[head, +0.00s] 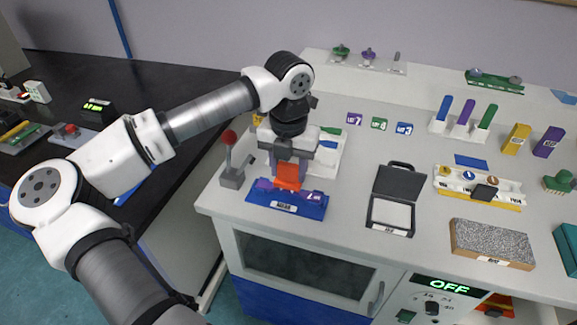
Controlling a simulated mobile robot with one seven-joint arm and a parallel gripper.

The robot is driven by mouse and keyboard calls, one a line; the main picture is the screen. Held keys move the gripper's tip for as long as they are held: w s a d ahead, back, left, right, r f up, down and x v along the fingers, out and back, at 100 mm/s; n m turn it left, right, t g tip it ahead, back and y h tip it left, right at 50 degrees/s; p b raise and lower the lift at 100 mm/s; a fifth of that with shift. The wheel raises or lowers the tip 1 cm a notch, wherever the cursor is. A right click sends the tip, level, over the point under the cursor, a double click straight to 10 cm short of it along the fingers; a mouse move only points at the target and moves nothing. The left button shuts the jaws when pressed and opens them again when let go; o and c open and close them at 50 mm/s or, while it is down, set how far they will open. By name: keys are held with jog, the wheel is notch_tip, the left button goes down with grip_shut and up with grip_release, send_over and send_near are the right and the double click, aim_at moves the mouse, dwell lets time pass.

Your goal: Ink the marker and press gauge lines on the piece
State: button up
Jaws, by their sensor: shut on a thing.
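My gripper (288,168) points down near the front left of the white bench and is shut on an orange block (288,183), which looks like the marker. The block is right over a blue labelled fixture (286,207) and hides its middle. Purple parts (265,184) show on the fixture at both sides of the block; I take them for the piece. I cannot tell whether the block touches the piece, nor see any lines on it. A black open case with a pale pad (391,214), apparently the ink pad, lies to the right, its lid up.
A red-knobbed lever (231,160) stands close left of the fixture. A white board (327,152) lies behind my gripper. Right are a speckled block (491,243) and a white tray (478,184). Colored sticks (464,112) stand behind. The bench between fixture and case is clear.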

jog(key=shift+f+b, duration=0.65)
jog(key=shift+b, duration=0.25)
dwell(2.0)
jog(key=shift+r+p, duration=1.7)
jog(key=shift+r, duration=1.9)
